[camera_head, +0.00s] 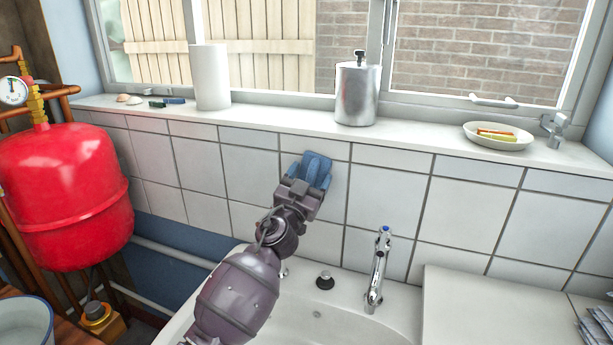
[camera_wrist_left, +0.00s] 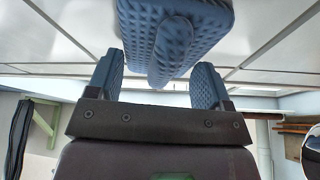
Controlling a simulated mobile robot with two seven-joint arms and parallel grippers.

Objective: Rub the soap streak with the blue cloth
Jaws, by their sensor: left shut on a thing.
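The blue cloth (camera_head: 317,167) is at the white tiled wall below the window sill, above the left part of the sink. My left gripper (camera_head: 302,185) reaches up to the wall and is shut on the cloth. In the left wrist view the textured cloth (camera_wrist_left: 190,25) stands out beyond the two fingers (camera_wrist_left: 157,82), with a raised fold between them. The cloth looks close to or against the tiles; I cannot tell if it touches. I cannot make out the soap streak; the cloth and gripper hide part of the wall. My right gripper is not in view.
A white sink (camera_head: 345,325) with a chrome tap (camera_head: 378,268) and black plug (camera_head: 325,280) lies below. The sill holds a paper roll (camera_head: 210,77), a metal dispenser (camera_head: 357,94) and a soap dish (camera_head: 497,137). A red tank (camera_head: 62,190) stands left. Tiles right of the cloth are clear.

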